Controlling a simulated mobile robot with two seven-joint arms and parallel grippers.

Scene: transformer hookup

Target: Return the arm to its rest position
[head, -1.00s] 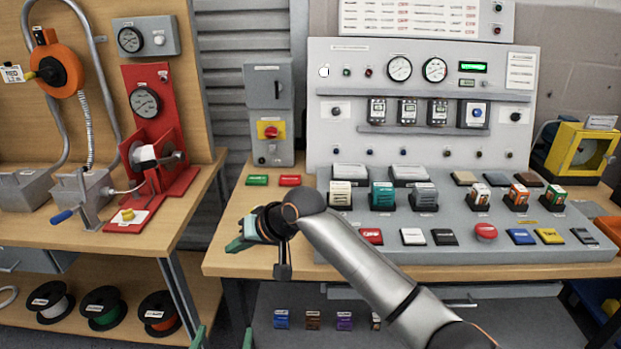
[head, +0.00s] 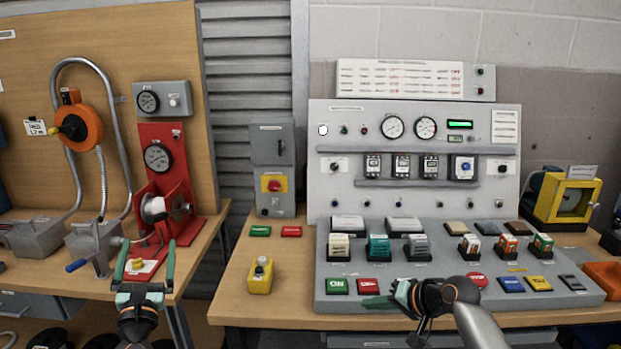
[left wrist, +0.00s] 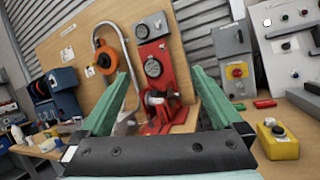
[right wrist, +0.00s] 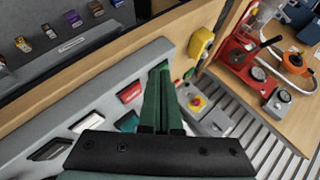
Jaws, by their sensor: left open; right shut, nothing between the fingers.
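My right gripper (head: 372,303) is at the front edge of the sloped console (head: 440,298) in the head view, its arm coming in from the lower right. Its green fingers are together and empty, by the red button (head: 369,286). The right wrist view shows the shut fingers (right wrist: 160,90) over the console's front. My left gripper (head: 147,258) is at the lower left, in front of the red winding stand (head: 160,180). Its fingers are apart and empty, as the left wrist view also shows (left wrist: 160,76). Whether either gripper touches anything cannot be told.
A yellow box with a button (head: 260,277) stands on the right bench's left part. A grey switch cabinet (head: 273,150) stands behind it. A gap separates the right bench (head: 228,300) from the left bench (head: 208,232). A yellow-framed unit (head: 573,203) is at far right.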

